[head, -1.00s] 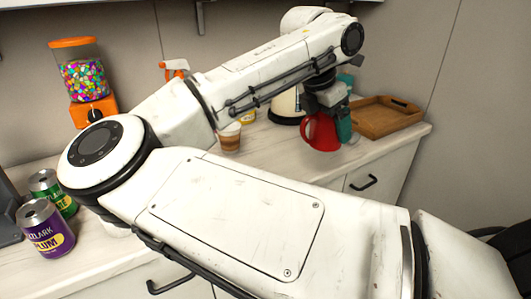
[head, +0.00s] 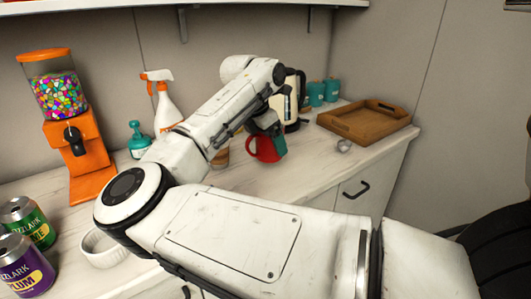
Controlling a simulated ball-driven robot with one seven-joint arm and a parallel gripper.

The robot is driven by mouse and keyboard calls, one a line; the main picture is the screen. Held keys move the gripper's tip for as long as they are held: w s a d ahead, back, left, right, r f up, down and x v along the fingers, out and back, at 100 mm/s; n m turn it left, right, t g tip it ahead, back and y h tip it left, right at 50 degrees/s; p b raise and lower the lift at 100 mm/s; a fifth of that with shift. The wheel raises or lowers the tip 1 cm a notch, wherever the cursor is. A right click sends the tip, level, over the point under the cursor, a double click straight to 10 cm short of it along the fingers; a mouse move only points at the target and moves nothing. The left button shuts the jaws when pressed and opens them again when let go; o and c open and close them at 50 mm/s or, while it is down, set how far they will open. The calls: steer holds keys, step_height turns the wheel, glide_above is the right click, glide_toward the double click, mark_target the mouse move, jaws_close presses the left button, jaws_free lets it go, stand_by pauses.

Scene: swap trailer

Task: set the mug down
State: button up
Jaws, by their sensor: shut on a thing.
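A red mug (head: 263,150) is in the middle of the head view, near the counter's surface. My gripper (head: 278,143) is shut on it from its right side, with a teal finger showing against the mug. My forearm reaches over from the left and hides part of the gripper. I cannot tell whether the mug's base touches the counter (head: 310,165).
A wooden tray (head: 395,132) lies on the counter's right end, with a small silver item (head: 344,146) before it. Teal canisters (head: 316,93) and a kettle (head: 291,110) stand behind. A candy dispenser (head: 85,155), spray bottle (head: 166,108), white bowl (head: 100,250) and cans (head: 22,262) are left.

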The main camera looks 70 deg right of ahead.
mark_target(266, 152)
steer(key=shift+w+d+f, duration=0.2)
steer(key=shift+w+f, duration=0.35)
steer(key=shift+f, duration=0.2)
steer(key=shift+w+d+f, duration=0.1)
steer(key=shift+w+f, duration=0.1)
steer(key=shift+f, duration=1.55)
steer(key=shift+f, duration=0.1)
steer(key=shift+f, duration=0.1)
steer(key=o, duration=1)
steer(key=shift+o, duration=0.2)
steer(key=shift+r, duration=0.35)
steer(key=v, duration=1.1)
steer(key=shift+r, duration=0.35)
